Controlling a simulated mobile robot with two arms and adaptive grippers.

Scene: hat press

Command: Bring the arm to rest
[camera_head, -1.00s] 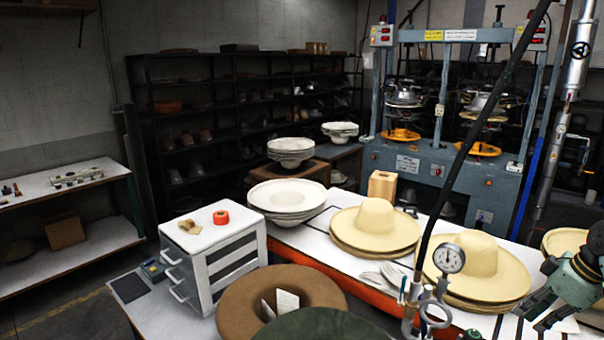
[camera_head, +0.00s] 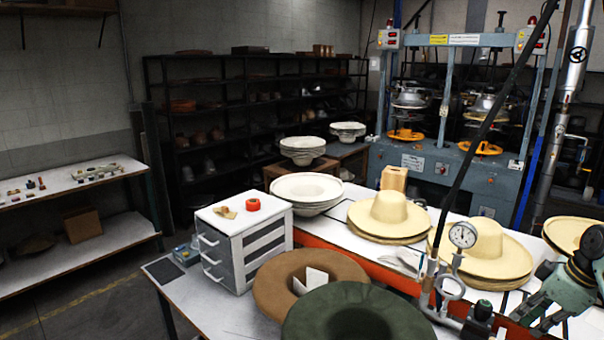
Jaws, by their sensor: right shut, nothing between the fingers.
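My right gripper (camera_head: 532,316) is at the lower right edge of the head view, with its arm coming in from the right. Its green-grey fingers point down and left, shut, with nothing held between them. It appears in front of the straw hats (camera_head: 489,252) on the white table, near the pressure gauge (camera_head: 463,235). I cannot tell its exact height over the table. My left gripper is not in view.
A brown hat (camera_head: 276,287) and a dark green hat (camera_head: 310,316) lie at the front, beside a white drawer unit (camera_head: 223,262). A black pole (camera_head: 487,125) with hoses stands left of my right gripper. The hat press (camera_head: 410,160) stands behind.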

